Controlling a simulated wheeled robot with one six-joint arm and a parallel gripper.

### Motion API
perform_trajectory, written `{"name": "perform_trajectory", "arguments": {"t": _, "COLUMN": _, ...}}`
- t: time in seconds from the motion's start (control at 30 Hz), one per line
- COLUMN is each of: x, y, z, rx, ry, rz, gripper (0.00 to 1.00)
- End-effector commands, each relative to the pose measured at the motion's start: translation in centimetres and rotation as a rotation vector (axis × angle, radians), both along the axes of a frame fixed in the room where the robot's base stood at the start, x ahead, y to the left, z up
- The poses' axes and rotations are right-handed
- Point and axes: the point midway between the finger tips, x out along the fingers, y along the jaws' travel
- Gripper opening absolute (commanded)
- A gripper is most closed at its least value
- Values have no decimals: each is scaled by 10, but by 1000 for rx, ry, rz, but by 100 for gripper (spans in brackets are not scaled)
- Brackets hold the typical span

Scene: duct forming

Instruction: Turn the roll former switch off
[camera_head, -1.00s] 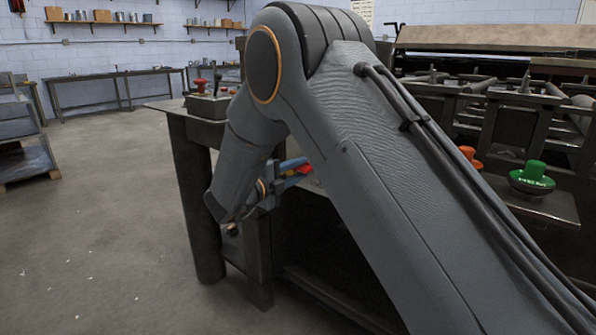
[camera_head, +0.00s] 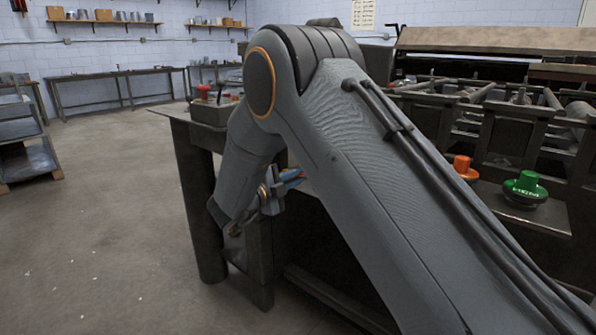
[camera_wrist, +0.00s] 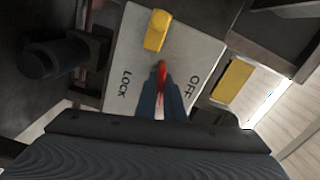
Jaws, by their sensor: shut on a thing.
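In the wrist view a pale switch plate (camera_wrist: 205,52) carries the words LOCK and OFF. A thin red switch handle (camera_wrist: 162,72) stands over the plate between the two words, in line with a yellow block (camera_wrist: 156,30) at the plate's far part. My gripper (camera_wrist: 161,92) is shut on the red handle, its blue-grey fingers on either side of it. In the head view my gripper (camera_head: 289,178) is at the side of the machine, mostly hidden behind my arm. The switch plate cannot be made out there.
A second yellow part (camera_wrist: 233,82) and a dark cylinder (camera_wrist: 48,60) flank the plate. In the head view a green button (camera_head: 525,187) and an orange button (camera_head: 463,168) sit on the machine at right. Open floor (camera_head: 90,240) lies at left.

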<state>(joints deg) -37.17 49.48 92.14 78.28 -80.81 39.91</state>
Motion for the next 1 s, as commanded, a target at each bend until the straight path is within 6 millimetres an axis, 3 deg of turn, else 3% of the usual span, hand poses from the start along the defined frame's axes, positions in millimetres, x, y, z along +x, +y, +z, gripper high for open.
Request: {"name": "perform_trajectory", "arguments": {"t": 1.0, "x": 2, "y": -5, "z": 5, "rx": -753, "ry": 588, "rz": -9, "gripper": 0}}
